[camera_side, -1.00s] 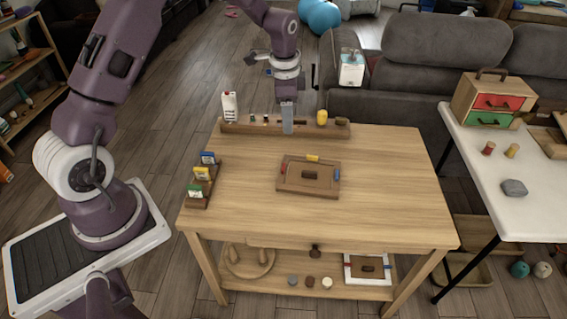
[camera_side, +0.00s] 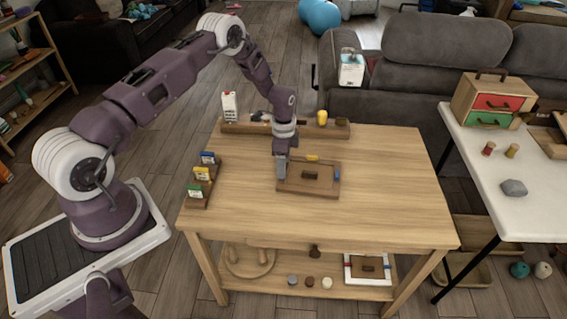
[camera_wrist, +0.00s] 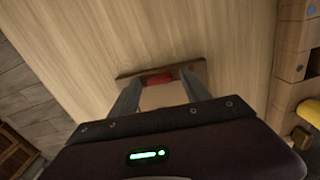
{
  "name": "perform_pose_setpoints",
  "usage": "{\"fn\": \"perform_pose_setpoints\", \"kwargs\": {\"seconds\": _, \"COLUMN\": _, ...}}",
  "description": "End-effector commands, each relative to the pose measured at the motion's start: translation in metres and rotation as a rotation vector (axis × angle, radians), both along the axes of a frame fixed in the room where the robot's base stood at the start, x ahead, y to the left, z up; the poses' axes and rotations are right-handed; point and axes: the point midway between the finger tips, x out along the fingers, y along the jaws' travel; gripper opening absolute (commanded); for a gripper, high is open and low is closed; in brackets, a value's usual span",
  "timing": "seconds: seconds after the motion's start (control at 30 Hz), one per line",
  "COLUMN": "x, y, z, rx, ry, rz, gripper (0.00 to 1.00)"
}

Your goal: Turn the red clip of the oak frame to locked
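The oak frame (camera_side: 308,190) lies flat on the wooden table, with a brown knob-like piece (camera_side: 310,175) in its middle. A yellow clip (camera_side: 313,158) is on its far edge and a blue clip (camera_side: 337,175) on its right edge. My gripper (camera_side: 281,176) points down at the frame's left edge and hides the red clip in the side view. In the wrist view the red clip (camera_wrist: 160,79) shows on the frame's edge, between the tips of my open gripper (camera_wrist: 158,88). I cannot tell whether the fingers touch it.
A long wooden rack (camera_side: 240,128) stands along the table's back edge, with a yellow object (camera_side: 322,118) and a white bottle (camera_side: 230,106). A small rack of coloured cards (camera_side: 202,174) is at the left. A white frame (camera_side: 367,270) lies on the lower shelf. The table's right side is clear.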

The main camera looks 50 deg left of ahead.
Motion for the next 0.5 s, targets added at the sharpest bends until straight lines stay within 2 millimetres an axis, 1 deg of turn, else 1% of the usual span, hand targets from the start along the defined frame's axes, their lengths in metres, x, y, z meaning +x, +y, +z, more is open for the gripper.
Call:
{"fn": "perform_pose_setpoints", "kwargs": {"seconds": 0.03, "x": 0.0000, "y": 0.0000, "z": 0.0001, "rx": 0.000, "ry": 0.000, "rz": 0.000, "gripper": 0.45}}
{"fn": "perform_pose_setpoints", "kwargs": {"seconds": 0.17, "x": 0.0000, "y": 0.0000, "z": 0.0003, "rx": 0.000, "ry": 0.000, "rz": 0.000, "gripper": 0.19}}
{"fn": "perform_pose_setpoints", "kwargs": {"seconds": 0.2, "x": 0.0000, "y": 0.0000, "z": 0.0004, "rx": 0.000, "ry": 0.000, "rz": 0.000, "gripper": 0.11}}
{"fn": "perform_pose_setpoints", "kwargs": {"seconds": 0.27, "x": 0.0000, "y": 0.0000, "z": 0.0004, "rx": 0.000, "ry": 0.000, "rz": 0.000, "gripper": 0.00}}
{"fn": "perform_pose_setpoints", "kwargs": {"seconds": 0.5, "x": 0.0002, "y": 0.0001, "z": 0.0006, "rx": 0.000, "ry": 0.000, "rz": 0.018, "gripper": 0.00}}
